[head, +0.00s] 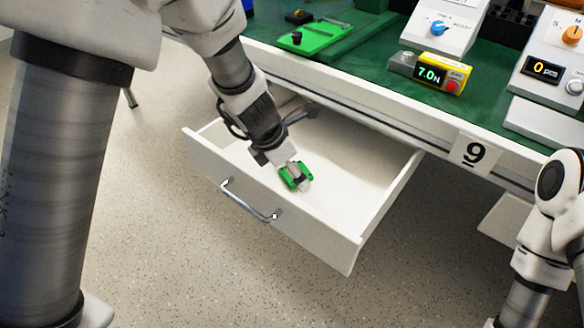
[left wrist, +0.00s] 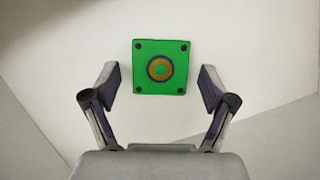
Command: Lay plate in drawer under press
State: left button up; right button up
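The plate (left wrist: 161,87) is a small green square with dark corner dots and an orange ring at its centre. It lies flat against the white floor of the drawer (head: 352,237); it also shows in the head view (head: 287,179), partly covered by my gripper. The drawer is pulled out under the bench. My left gripper (left wrist: 160,78) is open, one finger to each side of the plate, with visible gaps between fingers and plate. In the head view my left gripper (head: 298,180) points down into the drawer. My right gripper is outside the frames.
The green-topped bench (head: 345,68) stands above the drawer.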

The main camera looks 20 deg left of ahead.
pick_arm(q)
jog(key=p+v, duration=0.7)
jog(key=v, duration=0.5)
jog(key=shift+r+p, duration=0.2)
jog(key=shift+p, duration=0.2)
dwell(0.5)
